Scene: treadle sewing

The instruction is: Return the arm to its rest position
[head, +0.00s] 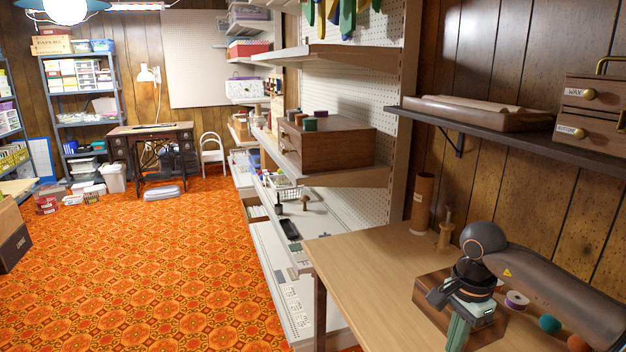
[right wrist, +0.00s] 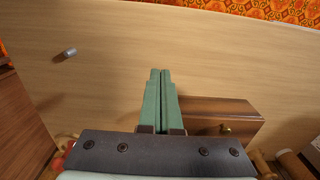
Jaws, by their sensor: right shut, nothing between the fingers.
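My right arm reaches in from the right over the wooden table (head: 375,262) in the head view. My right gripper (head: 457,335) points downward there, beside a small dark wooden box. In the right wrist view, the green fingers of my right gripper (right wrist: 160,74) are pressed together with nothing between them. The wooden box (right wrist: 225,108) with a brass knob lies just right of the fingers in that view. I cannot tell how high the fingertips are above the table. My left gripper is not in view.
Spools, one purple and white (head: 517,300) and one green (head: 550,323), lie near my right forearm. A brown cylinder (head: 422,202) and a wooden spindle (head: 445,230) stand at the table's back. A dark wall shelf (head: 480,133) is above. A small grey cylinder (right wrist: 69,53) lies on the table.

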